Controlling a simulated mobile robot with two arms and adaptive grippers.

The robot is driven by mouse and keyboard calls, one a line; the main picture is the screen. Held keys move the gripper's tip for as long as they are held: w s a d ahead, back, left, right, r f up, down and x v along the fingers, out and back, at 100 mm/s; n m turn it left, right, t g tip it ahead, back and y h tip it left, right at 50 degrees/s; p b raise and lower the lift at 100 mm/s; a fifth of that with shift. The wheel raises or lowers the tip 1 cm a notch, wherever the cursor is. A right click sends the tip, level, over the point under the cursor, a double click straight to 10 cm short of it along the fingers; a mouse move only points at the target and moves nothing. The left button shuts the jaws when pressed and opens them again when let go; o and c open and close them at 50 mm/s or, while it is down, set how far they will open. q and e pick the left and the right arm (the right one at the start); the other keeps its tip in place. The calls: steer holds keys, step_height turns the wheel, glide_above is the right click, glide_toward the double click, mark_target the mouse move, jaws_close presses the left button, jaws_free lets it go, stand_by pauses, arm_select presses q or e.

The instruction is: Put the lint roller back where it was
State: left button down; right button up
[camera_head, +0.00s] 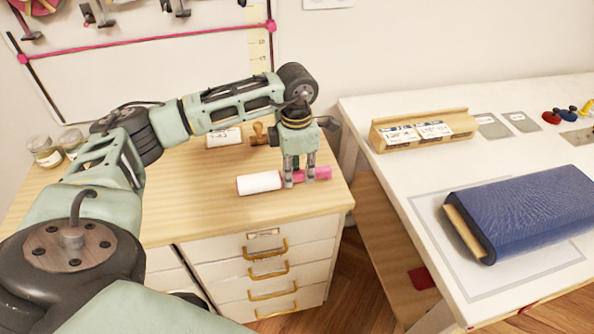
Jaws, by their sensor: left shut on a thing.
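The lint roller (259,182) has a white roll at its left and a pink handle at its right. It is at the top of the wooden drawer cabinet (200,226), near the front right edge. My left gripper (300,182) points down and is shut on the lint roller around its handle end. I cannot tell whether the roller touches the cabinet top or is held slightly above it. My right gripper is not in the view.
A small label stand (224,138) and a wooden stamp-like object (259,134) stand behind the roller. Glass jars (44,151) are at the left. A white table (385,160) at the right holds a wooden card holder (423,130) and a blue padded block (525,210). A gap separates cabinet and table.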

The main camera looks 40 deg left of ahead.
arm_select(q)
steer(key=shift+f+b, duration=0.65)
steer(key=shift+f, duration=0.25)
steer(key=c, duration=1.6)
jaws_free()
steer(key=shift+r, duration=0.1)
steer(key=shift+o, duration=0.2)
